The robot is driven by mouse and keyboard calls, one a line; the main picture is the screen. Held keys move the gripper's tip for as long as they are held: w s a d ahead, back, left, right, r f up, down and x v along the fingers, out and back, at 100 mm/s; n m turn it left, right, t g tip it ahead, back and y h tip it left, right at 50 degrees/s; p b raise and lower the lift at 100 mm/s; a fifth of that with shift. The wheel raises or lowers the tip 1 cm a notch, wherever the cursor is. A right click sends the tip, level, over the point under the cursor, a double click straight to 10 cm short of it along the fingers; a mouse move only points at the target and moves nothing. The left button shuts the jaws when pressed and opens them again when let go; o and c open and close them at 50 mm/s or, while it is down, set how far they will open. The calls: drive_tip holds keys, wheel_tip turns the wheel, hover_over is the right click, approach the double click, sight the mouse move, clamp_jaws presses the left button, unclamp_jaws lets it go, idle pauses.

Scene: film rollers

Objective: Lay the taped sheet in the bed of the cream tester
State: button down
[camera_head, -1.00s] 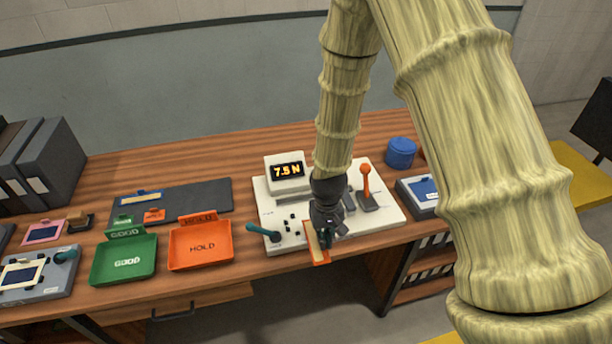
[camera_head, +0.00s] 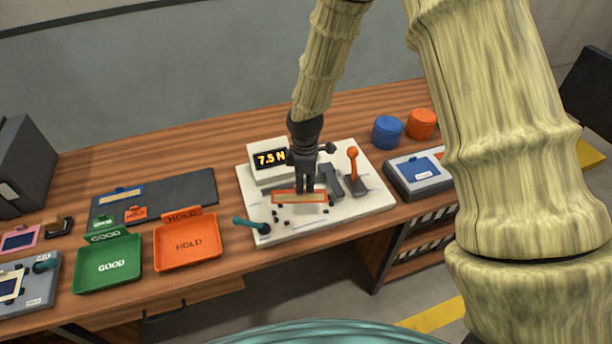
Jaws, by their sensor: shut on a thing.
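The cream tester (camera_head: 352,213) stands on the bench, with a lit force display (camera_head: 270,159), an orange-knobbed lever (camera_head: 353,166) and a teal lever (camera_head: 252,226). My gripper (camera_head: 305,189) points down over the middle of the tester and is shut on the taped sheet (camera_head: 282,199), an orange-edged strip with a tan band. The sheet lies crosswise, roughly level, over the tester's middle. I cannot tell whether it touches the tester. My gripper and the sheet hide most of the bed.
A green GOOD tray (camera_head: 108,284) and an orange HOLD tray (camera_head: 187,262) stand left of the tester. A dark mat (camera_head: 190,187) lies behind them. A grey device with a blue panel (camera_head: 420,173) and blue (camera_head: 387,131) and orange (camera_head: 422,124) round containers are at the right.

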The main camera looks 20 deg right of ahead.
drive_tip(key=shift+w+d+f+n+b, duration=0.1)
drive_tip(key=shift+w+f+n+b, duration=0.1)
drive_tip(key=shift+f+n+b, duration=0.6)
drive_tip(key=shift+w+d+f+n+b, duration=0.1)
drive_tip(key=shift+w+f+n+b, duration=0.2)
drive_tip(key=shift+f+b, duration=0.95)
drive_tip(key=shift+w+d+f+n+b, duration=0.15)
drive_tip(key=shift+f+n+b, duration=0.45)
drive_tip(key=shift+f+b, duration=0.4)
drive_tip(key=shift+f, duration=0.7)
drive_tip(key=shift+p, duration=0.35)
drive_tip(key=shift+f, duration=0.1)
drive_tip(key=c, duration=1.6)
unclamp_jaws()
drive_tip(key=shift+o, duration=0.2)
drive_tip(key=o, duration=0.4)
